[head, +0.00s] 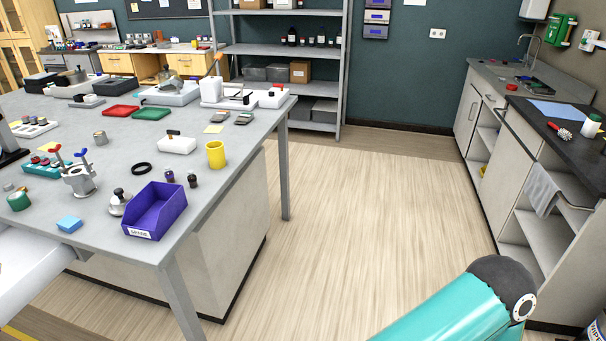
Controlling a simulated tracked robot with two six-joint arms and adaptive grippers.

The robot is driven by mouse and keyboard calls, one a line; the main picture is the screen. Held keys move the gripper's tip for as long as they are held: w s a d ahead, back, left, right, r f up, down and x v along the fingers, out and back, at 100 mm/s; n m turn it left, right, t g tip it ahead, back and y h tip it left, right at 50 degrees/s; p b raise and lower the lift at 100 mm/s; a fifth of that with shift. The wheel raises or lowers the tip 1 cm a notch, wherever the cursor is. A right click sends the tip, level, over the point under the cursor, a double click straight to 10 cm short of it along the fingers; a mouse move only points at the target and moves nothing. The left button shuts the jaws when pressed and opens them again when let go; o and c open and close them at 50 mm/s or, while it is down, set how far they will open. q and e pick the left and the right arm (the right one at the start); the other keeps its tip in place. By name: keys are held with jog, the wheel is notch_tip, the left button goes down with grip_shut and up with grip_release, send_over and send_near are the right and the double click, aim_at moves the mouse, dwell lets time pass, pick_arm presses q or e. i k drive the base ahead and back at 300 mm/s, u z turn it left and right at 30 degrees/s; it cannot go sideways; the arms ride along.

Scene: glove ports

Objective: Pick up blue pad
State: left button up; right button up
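A small light-blue block-like pad (69,224) lies flat near the front left edge of the grey table (215,205), left of a purple bin. A flat, thin blue sheet (556,109) lies on the dark counter at the right; I cannot tell for certain which of the two is the named pad. Neither gripper shows. A teal link of my own arm fills the bottom right, with its gripper out of view.
The purple bin (155,210), a yellow cup (216,154) and a metal vessel with red and blue handles (78,180) stand on the table. Open floor (350,220) lies between table and counter (560,130). A red-headed brush (561,133) lies near the sheet.

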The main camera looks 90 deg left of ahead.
aim_at(69, 223)
jog(key=z, duration=0.1)
jog(key=i, duration=0.2)
jog(key=u, duration=3.1)
jog(key=i, duration=0.3)
jog(key=u, duration=1.75)
jog(key=k, duration=0.65)
jog(key=u, duration=0.45)
jog(key=i, duration=1.65)
jog(key=z, duration=0.45)
